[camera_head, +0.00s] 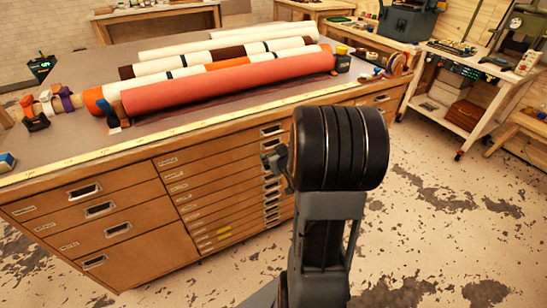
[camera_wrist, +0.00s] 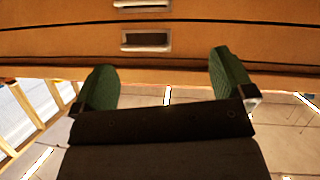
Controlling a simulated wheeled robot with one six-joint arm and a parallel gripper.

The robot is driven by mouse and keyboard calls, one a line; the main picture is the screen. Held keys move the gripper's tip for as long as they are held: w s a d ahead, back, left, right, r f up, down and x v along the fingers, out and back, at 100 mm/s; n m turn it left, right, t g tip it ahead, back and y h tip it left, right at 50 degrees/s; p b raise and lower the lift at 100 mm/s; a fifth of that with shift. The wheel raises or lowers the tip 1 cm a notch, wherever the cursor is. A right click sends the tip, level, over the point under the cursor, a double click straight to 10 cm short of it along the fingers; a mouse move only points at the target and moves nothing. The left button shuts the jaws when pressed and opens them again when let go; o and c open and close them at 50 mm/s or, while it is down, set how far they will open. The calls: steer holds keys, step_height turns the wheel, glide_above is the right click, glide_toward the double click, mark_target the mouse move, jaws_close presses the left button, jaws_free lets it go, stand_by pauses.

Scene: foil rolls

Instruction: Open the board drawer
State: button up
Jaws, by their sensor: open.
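A wooden drawer cabinet (camera_head: 140,262) has all its visible drawers shut. Its left column has large drawers with metal handles, and its middle stack has several shallow drawers (camera_head: 195,205). I cannot read the labels to tell which is the board drawer. My gripper (camera_head: 272,160) is at the upper right of the middle stack, largely hidden by my black wrist. In the wrist view, my gripper's two green fingers (camera_wrist: 164,64) are spread and empty. A metal drawer handle (camera_wrist: 146,41) shows above the gap between them, and another handle (camera_wrist: 141,4) sits at the top edge.
Several rolls, including a large red one (camera_head: 230,83), lie on the cabinet top. Tape rolls (camera_head: 62,100) stand at its left end. A white wheeled cart (camera_head: 463,103) is at the right. The worn floor (camera_head: 440,215) right of the cabinet is clear.

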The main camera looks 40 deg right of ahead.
steer(key=s+d+f+t+y+b, duration=0.1)
steer(key=s+d+f+t+b, duration=0.3)
steer(key=f, duration=0.3)
steer(key=shift+t, duration=0.4)
steer(key=w, duration=0.4)
steer(key=w+d, duration=0.1)
steer(key=w, duration=0.4)
steer(key=w+d, duration=0.1)
steer(key=w, duration=0.4)
steer(key=shift+w+d, duration=0.1)
steer(key=shift+w, duration=0.1)
steer(key=shift+c, duration=0.2)
